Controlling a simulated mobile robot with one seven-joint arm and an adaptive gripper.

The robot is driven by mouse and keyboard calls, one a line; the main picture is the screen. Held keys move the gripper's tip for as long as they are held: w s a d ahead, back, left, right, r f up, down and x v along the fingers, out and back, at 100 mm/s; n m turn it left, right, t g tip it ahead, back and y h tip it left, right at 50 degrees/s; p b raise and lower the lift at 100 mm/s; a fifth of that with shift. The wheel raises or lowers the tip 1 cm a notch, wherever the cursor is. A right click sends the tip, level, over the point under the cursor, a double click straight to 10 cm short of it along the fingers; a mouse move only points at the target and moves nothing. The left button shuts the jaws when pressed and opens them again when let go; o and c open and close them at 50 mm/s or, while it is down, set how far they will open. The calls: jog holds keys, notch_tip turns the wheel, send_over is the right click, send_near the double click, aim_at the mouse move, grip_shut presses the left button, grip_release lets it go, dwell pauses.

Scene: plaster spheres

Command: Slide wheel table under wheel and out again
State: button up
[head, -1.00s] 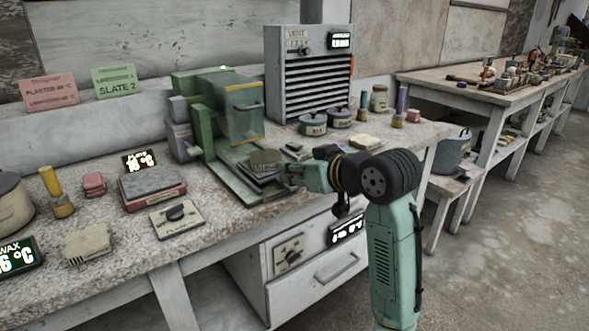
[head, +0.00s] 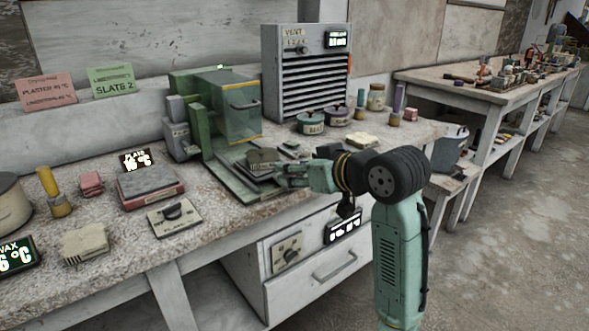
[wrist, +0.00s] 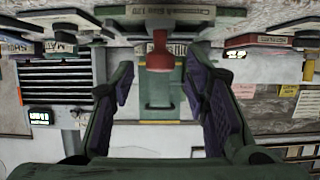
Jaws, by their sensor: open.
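The green grinding machine (head: 208,132) stands on the bench with a clear guard (head: 240,115) on its front. Its low green base (head: 228,178) reaches toward the bench's front edge. A stack of flat grey plates, seemingly the wheel table (head: 262,158), lies on that base in front of the guard. The wheel itself is not clearly visible. My gripper (head: 284,176) is at the near right end of the plates. In the wrist view my gripper (wrist: 162,95) has its purple-padded fingers apart, with a red knob (wrist: 158,52) showing between them. Whether they touch it I cannot tell.
A grey vent unit (head: 306,75) stands behind on the right, with small pots (head: 310,123) before it. A slab on a red box (head: 150,183) and a dial plate (head: 174,216) lie to the left. Drawers (head: 318,250) are below the bench edge.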

jog(key=v, duration=1)
jog(key=shift+s+d, duration=0.2)
jog(key=shift+s, duration=0.1)
jog(key=shift+a, duration=0.1)
